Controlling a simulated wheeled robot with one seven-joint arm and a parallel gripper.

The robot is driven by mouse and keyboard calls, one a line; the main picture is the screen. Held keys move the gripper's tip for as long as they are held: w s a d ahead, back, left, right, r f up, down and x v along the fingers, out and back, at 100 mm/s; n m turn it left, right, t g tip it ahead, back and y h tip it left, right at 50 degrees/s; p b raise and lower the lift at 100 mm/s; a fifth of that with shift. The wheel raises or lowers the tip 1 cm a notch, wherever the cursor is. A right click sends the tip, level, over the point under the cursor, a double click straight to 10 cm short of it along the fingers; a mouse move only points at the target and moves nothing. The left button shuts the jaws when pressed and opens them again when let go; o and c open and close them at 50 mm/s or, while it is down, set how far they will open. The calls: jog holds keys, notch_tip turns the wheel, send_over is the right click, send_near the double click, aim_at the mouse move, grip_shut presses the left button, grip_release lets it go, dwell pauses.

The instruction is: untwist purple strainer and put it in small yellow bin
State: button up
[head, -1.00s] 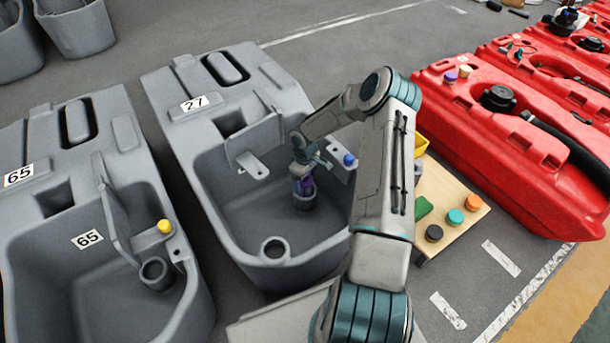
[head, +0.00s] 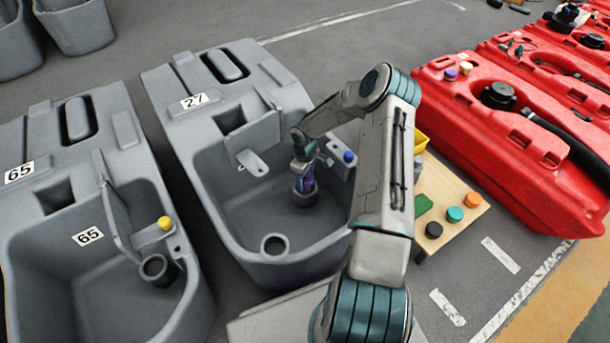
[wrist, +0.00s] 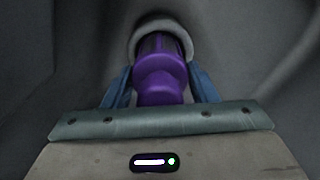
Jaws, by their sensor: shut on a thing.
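The purple strainer (wrist: 161,75) stands in a round grey socket (wrist: 160,27) inside the grey tank numbered 27 (head: 262,268). My gripper (wrist: 160,92) is shut on the strainer, with one blue finger on each side of it. In the head view the strainer (head: 304,183) shows only as a small purple patch below my gripper. Its lower end is hidden inside the socket. A small yellow bin (head: 420,142) stands on the wooden table at right, partly hidden behind my arm.
The wooden table (head: 455,215) also holds several coloured caps and a green block (head: 423,204). Tank 27's walls and a raised flap (head: 252,140) surround my gripper. Tank 65 (head: 60,265) stands at left, and red tanks (head: 480,125) stand at right.

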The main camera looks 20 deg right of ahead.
jog(key=shift+n, duration=0.3)
jog(key=shift+c, duration=0.2)
jog(key=shift+r+p, duration=0.7)
jog(key=shift+r, duration=0.35)
dwell(0.4)
jog(key=shift+r+p, duration=2.05)
jog(key=shift+r, duration=0.9)
jog(key=shift+r+p, duration=2.15)
jog(key=shift+r, duration=0.85)
jog(key=shift+r+p, duration=2.1)
jog(key=shift+r, duration=0.9)
